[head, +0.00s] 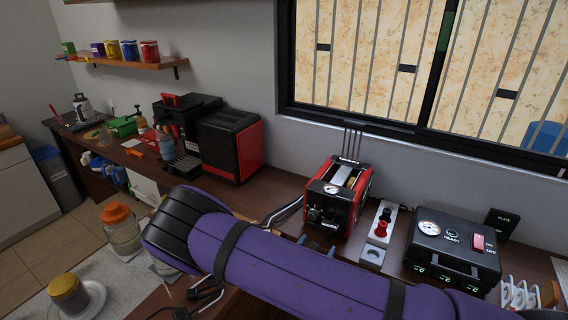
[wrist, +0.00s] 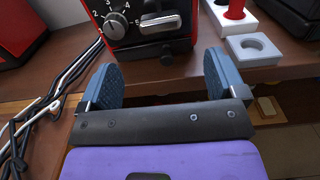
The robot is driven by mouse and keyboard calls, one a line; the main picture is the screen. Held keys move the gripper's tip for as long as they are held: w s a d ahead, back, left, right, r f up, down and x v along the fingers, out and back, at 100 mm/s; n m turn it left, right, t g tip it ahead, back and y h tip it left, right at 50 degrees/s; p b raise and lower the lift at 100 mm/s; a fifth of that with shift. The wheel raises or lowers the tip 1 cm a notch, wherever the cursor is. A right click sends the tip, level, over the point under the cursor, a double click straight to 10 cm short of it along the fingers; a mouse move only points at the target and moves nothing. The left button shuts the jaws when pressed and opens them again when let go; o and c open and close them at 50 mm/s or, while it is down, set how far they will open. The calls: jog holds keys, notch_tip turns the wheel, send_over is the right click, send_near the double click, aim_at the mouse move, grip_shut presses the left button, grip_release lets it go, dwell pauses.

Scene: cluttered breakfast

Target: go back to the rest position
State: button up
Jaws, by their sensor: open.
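My gripper (wrist: 158,82) shows in the wrist view with its two blue-grey fingers spread wide apart and nothing between them. It is in front of the red toaster-like machine (wrist: 150,22), which has a numbered dial and a lever on its front. In the head view my purple arm stretches across the lower middle and hides part of the counter. The red machine (head: 338,200) stands on the counter beyond my arm, with a slice-like tan piece showing in its top.
A white holder (head: 376,236) with red and black pieces stands right of the red machine. A black case (head: 452,250) with a gauge is farther right. Cables (wrist: 40,108) lie left of my gripper. A large black and red machine (head: 230,143) stands left. Jars (head: 121,228) are lower left.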

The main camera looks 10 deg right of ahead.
jog(key=s+d+r+m+g, duration=0.3)
jog(key=d+r+m+g, duration=0.15)
jog(key=r+m, duration=0.4)
jog(key=s+d+r+m+g+y, duration=0.1)
jog(key=s+d+r+m+g, duration=0.3)
jog(key=r, duration=0.7)
jog(key=s+d+r+m+g, duration=0.1)
jog(key=d+r+m+g, duration=0.2)
jog(key=r+m+g, duration=0.55)
jog(key=s+d+r+m+t+y, duration=0.1)
jog(key=s+r+m+t+y, duration=0.6)
jog(key=s+r, duration=1.3)
jog(key=shift+s+d+r+m+t+y, duration=0.3)
jog(key=shift+s+m+t+y, duration=0.15)
jog(key=shift+y, duration=0.85)
jog(key=shift+o, duration=0.2)
dwell(1.4)
